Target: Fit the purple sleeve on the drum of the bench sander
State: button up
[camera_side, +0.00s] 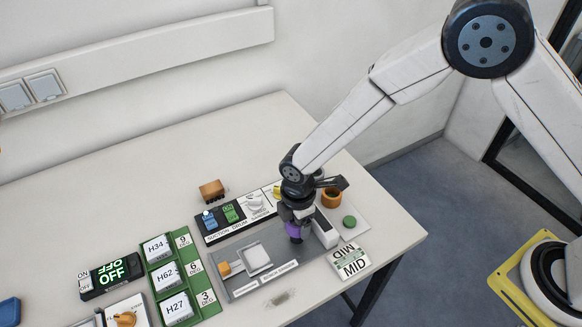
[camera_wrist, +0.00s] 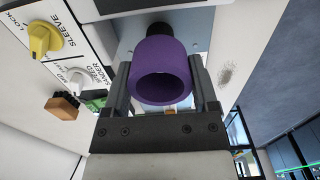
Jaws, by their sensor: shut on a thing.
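The purple sleeve (camera_side: 294,230) is held upright between the fingers of my gripper (camera_side: 297,213), low over the grey sander plate (camera_side: 241,291). In the wrist view the sleeve (camera_wrist: 162,72) sits between both fingers of my gripper (camera_wrist: 160,92), its open end facing the camera and its bore looking empty. A black round part, apparently the drum (camera_wrist: 159,29), shows just beyond the sleeve's far end, roughly in line with it. I cannot tell whether the sleeve touches or overlaps it. In the side view, my gripper and the sleeve hide most of that spot.
A control panel (camera_side: 238,230) with a yellow sleeve-lock knob (camera_wrist: 39,40) and a white speed knob (camera_wrist: 72,76) stands behind. A green rack (camera_side: 152,265) stands left.

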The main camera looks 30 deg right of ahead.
jog(key=shift+f, duration=2.05)
dwell(2.2)
jog(key=o, duration=1.1)
jog(key=shift+r, duration=4.5)
